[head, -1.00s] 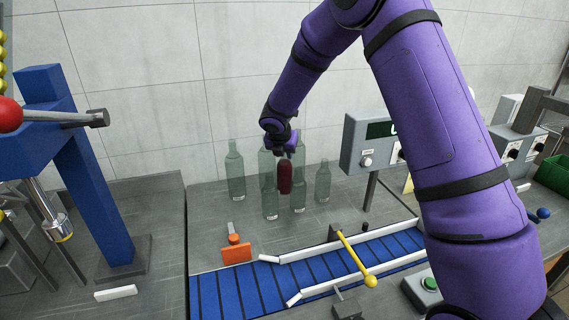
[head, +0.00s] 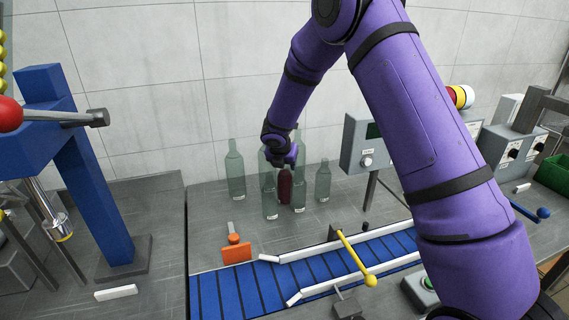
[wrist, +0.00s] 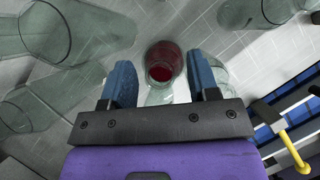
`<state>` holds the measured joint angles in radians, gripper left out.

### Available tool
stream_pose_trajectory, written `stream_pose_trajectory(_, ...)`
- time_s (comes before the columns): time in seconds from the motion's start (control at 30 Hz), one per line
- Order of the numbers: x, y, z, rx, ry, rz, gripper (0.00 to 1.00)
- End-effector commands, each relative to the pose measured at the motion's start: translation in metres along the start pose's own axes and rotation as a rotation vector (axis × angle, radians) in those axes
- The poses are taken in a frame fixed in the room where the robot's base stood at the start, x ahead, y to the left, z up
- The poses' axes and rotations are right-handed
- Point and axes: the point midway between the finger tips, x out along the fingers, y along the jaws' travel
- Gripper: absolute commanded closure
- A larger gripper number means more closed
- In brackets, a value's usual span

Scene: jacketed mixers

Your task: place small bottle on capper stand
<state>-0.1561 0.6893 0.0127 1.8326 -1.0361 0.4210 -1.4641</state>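A small dark red bottle (head: 285,188) is upright among clear green glass bottles at the back of the table. My gripper (wrist: 163,68) is right above it in the head view. My purple hand hides the bottle's top in the head view. A blue press with a lever and red knob (head: 85,190), apparently the capper, stands at the left; its metal head (head: 48,215) points down.
Several glass bottles (head: 236,175) crowd around my gripper, including a shorter one (head: 323,182). A blue conveyor (head: 240,291) with an orange paddle (head: 237,251) and a yellow-knobbed lever (head: 356,260) lies in front. A grey display box (head: 362,145) stands right. Table left of the bottles is clear.

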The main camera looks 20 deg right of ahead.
Motion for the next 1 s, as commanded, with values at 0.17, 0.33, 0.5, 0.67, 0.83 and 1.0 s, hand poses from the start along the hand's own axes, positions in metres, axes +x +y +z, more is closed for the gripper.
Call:
stream_pose_trajectory(0.17,-0.001,0.000,0.001,0.001,0.000,0.001,0.45)
stream_pose_trajectory(0.33,-0.016,0.001,0.002,0.001,-0.001,0.003,0.45)
stream_pose_trajectory(0.5,-0.049,0.001,0.002,0.002,-0.002,0.004,0.45)
stream_pose_trajectory(0.67,-0.081,0.001,0.002,0.002,-0.002,0.003,0.45)
stream_pose_trajectory(0.83,-0.106,0.000,0.002,0.001,-0.001,0.002,0.45)
stream_pose_trajectory(1.0,-0.119,0.000,0.002,0.000,0.000,0.000,0.45)
